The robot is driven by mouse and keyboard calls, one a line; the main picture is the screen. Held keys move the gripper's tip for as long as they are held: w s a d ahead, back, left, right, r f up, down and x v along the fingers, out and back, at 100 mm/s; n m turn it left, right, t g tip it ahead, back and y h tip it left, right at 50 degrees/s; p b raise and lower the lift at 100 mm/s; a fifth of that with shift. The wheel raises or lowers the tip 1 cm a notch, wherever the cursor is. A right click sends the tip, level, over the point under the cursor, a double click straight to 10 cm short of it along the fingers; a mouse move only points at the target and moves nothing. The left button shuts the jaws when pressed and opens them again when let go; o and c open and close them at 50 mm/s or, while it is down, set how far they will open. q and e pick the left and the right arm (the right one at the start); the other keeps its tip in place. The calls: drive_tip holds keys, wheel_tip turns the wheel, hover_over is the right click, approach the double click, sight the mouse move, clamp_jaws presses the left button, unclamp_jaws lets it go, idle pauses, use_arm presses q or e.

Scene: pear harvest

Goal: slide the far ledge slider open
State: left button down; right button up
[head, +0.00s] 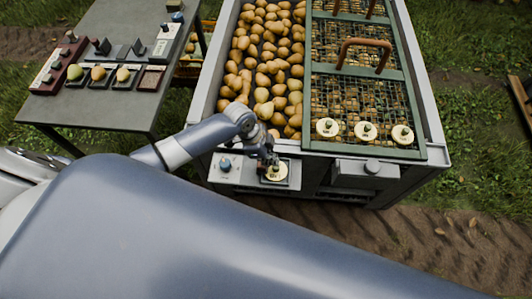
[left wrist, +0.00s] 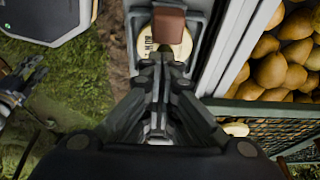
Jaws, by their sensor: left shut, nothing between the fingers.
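No part is clearly marked as the far ledge slider. The bin's near ledge carries a pale panel (head: 223,176) with a blue knob (head: 226,165) and a round cream disc (head: 277,173) with dark lettering. In the left wrist view, a reddish-brown block (left wrist: 169,25) stands over the lettered disc (left wrist: 180,48). My left gripper (head: 268,158) is over the disc, its fingers together and empty; whether it touches anything is unclear. In the left wrist view, a small dark jointed part at the left edge looks like my right gripper (left wrist: 25,85); its jaws are unclear.
A grey box (head: 365,177) with a round knob is on the ledge's right part. The bin (head: 432,120) holds many pears, and a green mesh lid (head: 410,152) with several cream discs covers its right side. A grey table (head: 112,112) with pears and controls stands at left.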

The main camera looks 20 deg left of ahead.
sight(263, 166)
use_arm(q)
drive_tip(key=shift+x, duration=1.7)
drive_tip(key=shift+a, duration=0.15)
drive_tip(key=shift+s+a+p, duration=0.15)
drive_tip(key=shift+a, duration=0.35)
drive_tip(key=shift+s+a+p, duration=0.15)
drive_tip(key=shift+a, duration=0.35)
drive_tip(key=shift+s+a, duration=0.1)
drive_tip(key=shift+a, duration=0.25)
